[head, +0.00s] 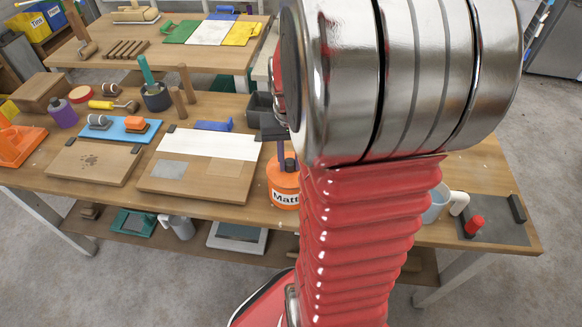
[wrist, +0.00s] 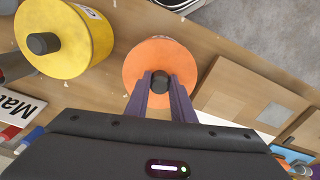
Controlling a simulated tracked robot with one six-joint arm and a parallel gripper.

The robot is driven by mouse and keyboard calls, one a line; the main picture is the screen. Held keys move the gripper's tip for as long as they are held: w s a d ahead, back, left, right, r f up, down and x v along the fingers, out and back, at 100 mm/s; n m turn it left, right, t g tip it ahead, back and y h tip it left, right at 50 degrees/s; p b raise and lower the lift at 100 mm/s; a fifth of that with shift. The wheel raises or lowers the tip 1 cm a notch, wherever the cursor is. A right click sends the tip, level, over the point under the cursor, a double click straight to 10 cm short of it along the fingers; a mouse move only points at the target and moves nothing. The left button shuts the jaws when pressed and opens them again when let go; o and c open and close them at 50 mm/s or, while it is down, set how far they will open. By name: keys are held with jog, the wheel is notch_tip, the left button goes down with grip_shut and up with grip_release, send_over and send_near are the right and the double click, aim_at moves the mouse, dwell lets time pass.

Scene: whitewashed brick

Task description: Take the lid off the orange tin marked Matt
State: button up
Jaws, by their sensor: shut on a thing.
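The orange tin marked Matt (head: 285,190) stands on the wooden workbench, partly hidden behind my arm in the head view. Its round orange lid (wrist: 150,52) with a black knob (wrist: 160,82) shows from above in the wrist view. My gripper (wrist: 160,86) is shut on the knob, with one purple finger on each side. In the head view the fingers (head: 287,163) come down onto the top of the tin. No clear gap shows between lid and tin, but my arm covers part of it.
A yellow tin (wrist: 62,45) with a black knob stands close to the left in the wrist view. A white card (wrist: 15,106) lettered "Mat" is nearby. A board with pale panels (head: 200,165) lies left of the orange tin. A mug (head: 436,206) stands right of my arm.

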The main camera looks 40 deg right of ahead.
aim_at(287, 160)
grip_shut()
jog(key=shift+r, duration=0.15)
notch_tip(287, 160, up, 10)
dwell(0.3)
jog(key=shift+w+f, duration=0.1)
jog(key=shift+f, duration=0.1)
dwell(0.3)
jog(key=shift+w+a+f, duration=0.1)
jog(key=shift+w+a, duration=0.1)
jog(key=shift+w, duration=0.1)
jog(key=w+a+f+n, duration=0.2)
jog(key=w+a+f, duration=0.2)
jog(key=w+a, duration=0.3)
jog(key=w+a+f+n, duration=0.3)
jog(key=w+a+f, duration=0.1)
jog(key=w+a, duration=0.3)
jog(key=w+a+f+n, duration=0.2)
jog(key=w+a+f, duration=0.2)
jog(key=w+a, duration=0.4)
jog(key=shift+a+f+n, duration=0.25)
jog(key=shift+f+n, duration=0.05)
jog(key=shift+n, duration=0.1)
